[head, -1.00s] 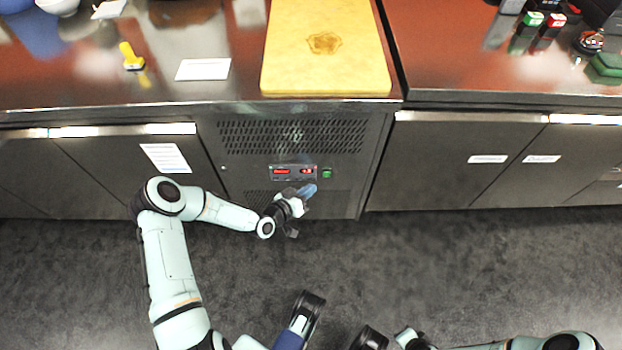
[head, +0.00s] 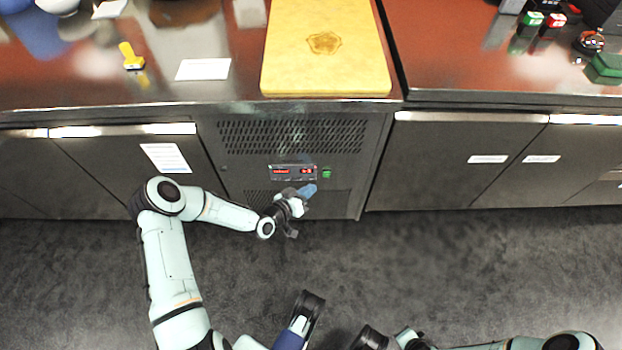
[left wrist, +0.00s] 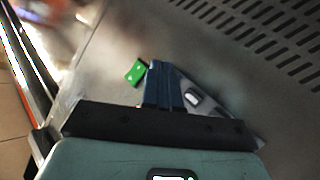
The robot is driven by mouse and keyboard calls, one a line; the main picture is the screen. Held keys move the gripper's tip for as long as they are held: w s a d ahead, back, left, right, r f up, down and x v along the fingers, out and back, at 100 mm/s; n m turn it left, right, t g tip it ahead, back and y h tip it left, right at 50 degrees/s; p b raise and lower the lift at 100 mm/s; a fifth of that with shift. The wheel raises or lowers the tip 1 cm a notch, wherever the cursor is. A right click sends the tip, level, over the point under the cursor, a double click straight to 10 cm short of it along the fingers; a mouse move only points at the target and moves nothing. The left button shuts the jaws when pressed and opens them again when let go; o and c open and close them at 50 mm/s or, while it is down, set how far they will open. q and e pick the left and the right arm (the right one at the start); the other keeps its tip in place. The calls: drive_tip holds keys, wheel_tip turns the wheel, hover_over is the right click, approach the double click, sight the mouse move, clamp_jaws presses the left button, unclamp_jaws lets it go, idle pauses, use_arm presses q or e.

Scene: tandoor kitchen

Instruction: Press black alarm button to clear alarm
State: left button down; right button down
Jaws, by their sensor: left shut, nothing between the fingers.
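The control panel (head: 293,172) with two red displays is set in the grey cabinet front below the counter. My left gripper (head: 308,189) is shut and empty, its blue fingertips at the panel's lower right edge in the head view. In the left wrist view the shut fingers (left wrist: 160,70) point at the cabinet front and cover part of the panel (left wrist: 205,102). I cannot make out the black alarm button; it may be behind the fingers. I cannot tell whether the fingertips touch the panel. My right arm shows at the bottom right, its fingers out of view.
A green switch (head: 327,173) sits right of the panel; it also shows in the left wrist view (left wrist: 135,72). Vent slots (head: 293,136) lie above. A yellow board (head: 325,65) lies on the counter overhead. The floor (head: 470,265) in front is clear.

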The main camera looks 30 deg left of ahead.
use_arm(q)
drive_tip(key=shift+w+a, duration=0.25)
drive_tip(key=shift+w, duration=0.1)
drive_tip(key=shift+w+a+b, duration=0.2)
drive_tip(key=shift+w+b, duration=0.15)
idle(1.0)
drive_tip(key=shift+s+d, duration=0.1)
drive_tip(key=shift+s+d+p, duration=0.35)
drive_tip(key=shift+s+p, duration=0.1)
drive_tip(key=shift+s, duration=0.15)
drive_tip(key=s+d, duration=0.1)
drive_tip(key=s+p, duration=0.1)
drive_tip(key=s, duration=0.1)
drive_tip(key=s+d+p, duration=0.1)
drive_tip(key=shift+s+d, duration=0.15)
drive_tip(key=shift+d, duration=0.15)
